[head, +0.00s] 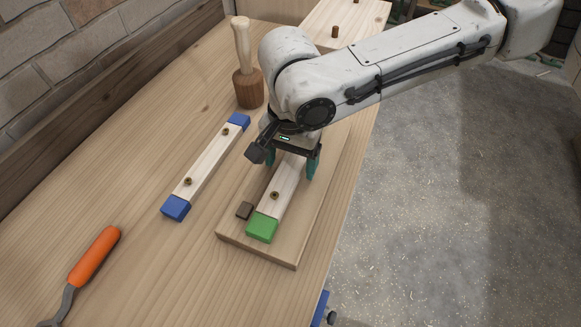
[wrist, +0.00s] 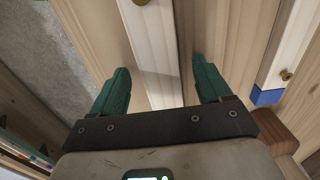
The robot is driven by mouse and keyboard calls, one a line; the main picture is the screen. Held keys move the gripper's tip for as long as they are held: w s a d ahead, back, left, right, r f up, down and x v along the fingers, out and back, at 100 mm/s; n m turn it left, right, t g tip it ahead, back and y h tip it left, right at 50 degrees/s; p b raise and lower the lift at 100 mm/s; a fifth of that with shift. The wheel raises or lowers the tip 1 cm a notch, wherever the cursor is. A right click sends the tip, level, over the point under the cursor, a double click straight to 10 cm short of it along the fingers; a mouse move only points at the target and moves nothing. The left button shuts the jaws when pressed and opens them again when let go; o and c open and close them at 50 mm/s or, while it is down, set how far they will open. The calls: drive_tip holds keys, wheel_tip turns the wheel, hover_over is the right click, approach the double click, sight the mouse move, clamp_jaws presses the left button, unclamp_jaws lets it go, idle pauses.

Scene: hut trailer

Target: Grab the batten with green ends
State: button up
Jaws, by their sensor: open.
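The batten with green ends (head: 284,187) is pale wood with a brass knob. It lies on a wooden board (head: 285,254), its near green end (head: 263,227) clear to see. Its far end is hidden behind my arm and gripper. My gripper (head: 291,172) points down over the batten, open, with teal fingers. In the wrist view the batten (wrist: 152,50) runs between the two fingers of my gripper (wrist: 162,82), with a gap showing on each side. I cannot tell how far down the fingers reach beside it.
A batten with blue ends (head: 207,165) lies to the left on the bench (head: 130,190). A mallet (head: 248,88) stands behind. An orange-handled tool (head: 94,257) lies at front left.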

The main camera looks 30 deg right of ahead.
drive_tip(key=shift+f, duration=0.3)
drive_tip(key=shift+c, duration=0.3)
drive_tip(key=c, duration=1.2)
drive_tip(key=shift+r, duration=0.2)
